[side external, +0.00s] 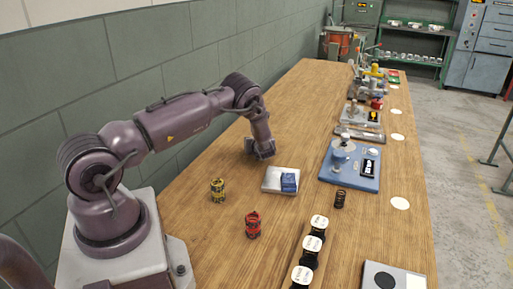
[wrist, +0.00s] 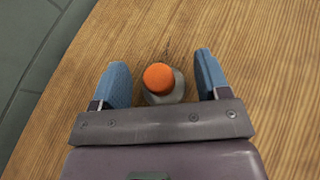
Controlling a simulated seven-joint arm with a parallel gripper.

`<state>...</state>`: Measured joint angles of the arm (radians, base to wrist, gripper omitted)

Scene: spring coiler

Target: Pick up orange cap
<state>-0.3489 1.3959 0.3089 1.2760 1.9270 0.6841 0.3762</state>
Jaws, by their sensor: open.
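The orange cap (wrist: 159,78) shows in the wrist view as a round orange top on a grey body that stands on the wooden table. My gripper (wrist: 160,72) is open, with one blue finger on each side of the cap and a visible gap to each. In the side external view my gripper (side external: 260,152) points down at the table near the wall side, and the orange cap is hidden there.
A white and blue block (side external: 289,182) sits right of my gripper. A yellow-black coil (side external: 217,190) and a red coil (side external: 253,225) stand nearer the camera. A blue fixture (side external: 362,180) stands farther right. Bare wood lies around my gripper.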

